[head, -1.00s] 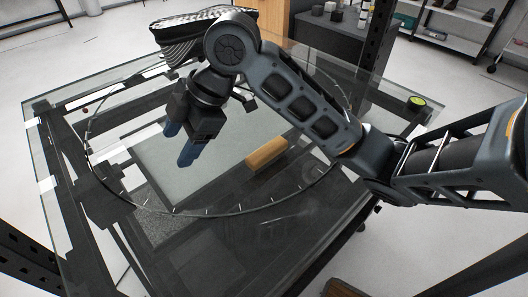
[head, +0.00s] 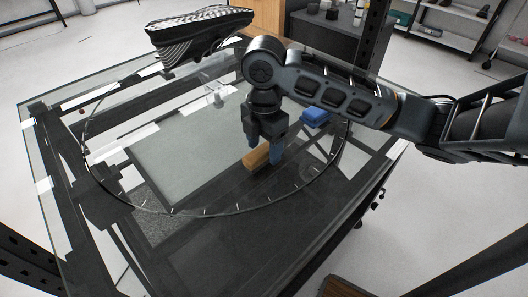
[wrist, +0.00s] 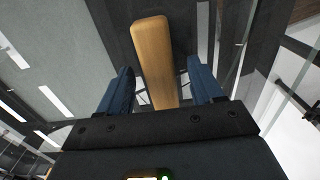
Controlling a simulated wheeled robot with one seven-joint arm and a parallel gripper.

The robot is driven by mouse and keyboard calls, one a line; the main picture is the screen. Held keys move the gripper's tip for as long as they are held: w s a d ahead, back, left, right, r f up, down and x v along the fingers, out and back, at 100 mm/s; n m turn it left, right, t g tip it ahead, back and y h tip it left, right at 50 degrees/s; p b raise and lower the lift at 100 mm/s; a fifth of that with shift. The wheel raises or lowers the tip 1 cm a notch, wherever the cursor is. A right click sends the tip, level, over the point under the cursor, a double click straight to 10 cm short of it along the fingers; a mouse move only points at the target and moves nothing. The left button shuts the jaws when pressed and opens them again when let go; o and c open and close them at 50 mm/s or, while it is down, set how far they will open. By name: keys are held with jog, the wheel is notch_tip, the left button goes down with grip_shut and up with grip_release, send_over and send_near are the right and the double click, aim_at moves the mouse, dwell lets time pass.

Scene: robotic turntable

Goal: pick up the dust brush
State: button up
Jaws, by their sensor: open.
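The dust brush (head: 257,156) shows as a light wooden bar on the glass tabletop, right of the middle. In the wrist view its wooden handle (wrist: 152,55) runs from the top middle down between the fingers, its lower end hidden behind the gripper body. My gripper (head: 263,160) points down at the brush with its blue fingers apart. In the wrist view the open gripper (wrist: 162,88) has one finger on each side of the handle, with gaps showing. I cannot tell whether the fingertips are down level with the brush.
A blue block-like object (head: 315,117) lies right of my gripper, near my arm. A black and white shoe (head: 200,33) is at the back. A small pale object (head: 218,98) stands behind the brush. The glass left of the brush is clear.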

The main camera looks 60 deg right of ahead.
aim_at(259, 149)
jog(key=shift+f, duration=0.8)
jog(key=shift+c, duration=0.2)
jog(key=c, duration=1)
jog(key=shift+c, duration=0.2)
jog(key=shift+r, duration=0.5)
jog(key=r, duration=0.2)
jog(key=w+r, duration=0.1)
jog(key=shift+a+r, duration=0.35)
jog(key=w+a+r, duration=0.4)
jog(key=w+r, duration=0.2)
jog(key=w, duration=0.3)
jog(key=shift+w+a+r+b, duration=0.2)
jog(key=shift+a+b, duration=0.1)
jog(key=shift+a, duration=0.1)
